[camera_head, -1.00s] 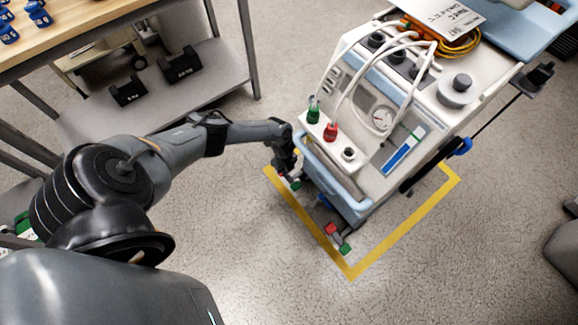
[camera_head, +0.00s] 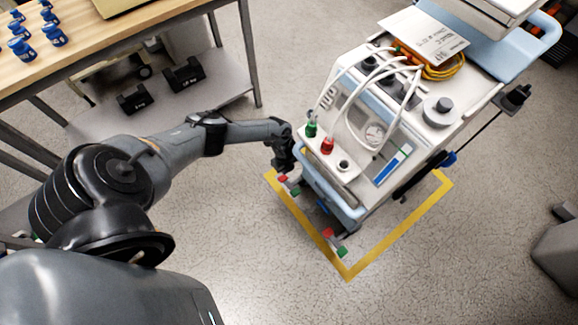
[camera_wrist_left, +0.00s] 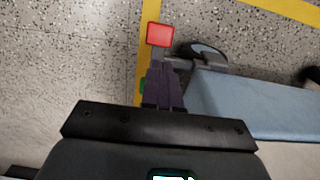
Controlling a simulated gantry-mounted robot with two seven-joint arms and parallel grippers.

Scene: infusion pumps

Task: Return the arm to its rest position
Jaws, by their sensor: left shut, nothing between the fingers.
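My left arm reaches in from the left in the head view, and its left gripper (camera_head: 284,168) is beside the front left corner of the white and blue medical cart (camera_head: 350,212). In the left wrist view the gripper's fingers (camera_wrist_left: 165,85) are shut and empty. They point toward a red pedal (camera_wrist_left: 160,34) by a caster; I cannot tell whether they touch it. A green piece (camera_wrist_left: 142,86) is partly hidden behind the fingers. My right gripper is not in view.
Yellow floor tape (camera_head: 398,232) frames the cart's base. A red and green pedal pair (camera_head: 333,241) is at its near corner. A wooden-topped workbench (camera_head: 90,36) with blue objects and black weights on its shelf stands at the left. The floor between is clear.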

